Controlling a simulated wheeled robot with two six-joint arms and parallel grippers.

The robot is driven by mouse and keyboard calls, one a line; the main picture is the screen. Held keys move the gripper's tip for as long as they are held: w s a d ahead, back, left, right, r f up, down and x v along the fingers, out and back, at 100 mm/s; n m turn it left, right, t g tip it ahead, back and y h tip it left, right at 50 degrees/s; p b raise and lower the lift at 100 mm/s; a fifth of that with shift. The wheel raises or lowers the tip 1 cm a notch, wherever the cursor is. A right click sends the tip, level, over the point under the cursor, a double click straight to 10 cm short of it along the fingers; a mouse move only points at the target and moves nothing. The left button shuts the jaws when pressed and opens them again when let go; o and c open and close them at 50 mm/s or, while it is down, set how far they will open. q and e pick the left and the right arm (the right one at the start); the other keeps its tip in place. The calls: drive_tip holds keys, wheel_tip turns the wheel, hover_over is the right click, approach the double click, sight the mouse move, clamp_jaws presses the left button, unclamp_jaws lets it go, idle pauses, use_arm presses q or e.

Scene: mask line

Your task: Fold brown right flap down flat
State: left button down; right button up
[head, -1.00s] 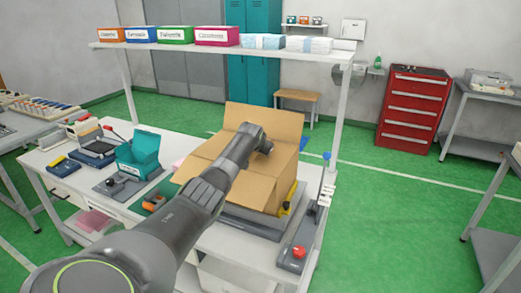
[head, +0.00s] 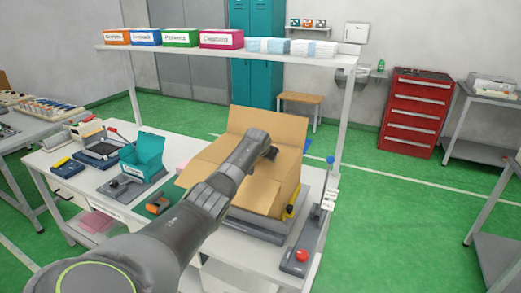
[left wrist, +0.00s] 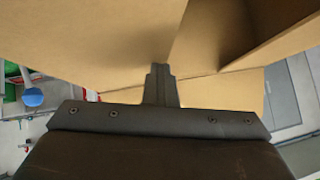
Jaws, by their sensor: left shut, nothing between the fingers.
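The brown cardboard box (head: 262,196) stands open on the bench. Its back flap (head: 268,122) stands up and its left flap (head: 203,168) slopes outward. I cannot clearly tell the right flap apart from the right side of the box. My left arm crosses over the front of the box, and its gripper (head: 271,153) is over the opening, near the right side. In the left wrist view the gripper (left wrist: 160,72) is shut and empty, with cardboard panels (left wrist: 95,38) close around its tip. Whether it touches them is unclear. My right gripper is not in view.
A grey plate (head: 262,230) lies under the box. A teal bin (head: 143,152) and an orange item (head: 158,205) stand to the left. A shelf with coloured boxes (head: 180,38) and its white post (head: 345,115) rise behind.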

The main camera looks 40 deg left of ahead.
use_arm(q)
drive_tip(key=r+p, duration=0.3)
drive_tip(key=shift+w+d+r, duration=0.25)
drive_tip(key=shift+s+a+r, duration=0.3)
drive_tip(key=shift+s+r, duration=0.5)
drive_tip(key=shift+s, duration=0.1)
drive_tip(key=a+b+v, duration=0.1)
drive_tip(key=b+v, duration=0.1)
drive_tip(key=v, duration=0.6)
drive_tip(key=shift+s+a+r, duration=0.15)
drive_tip(key=shift+s+r, duration=0.05)
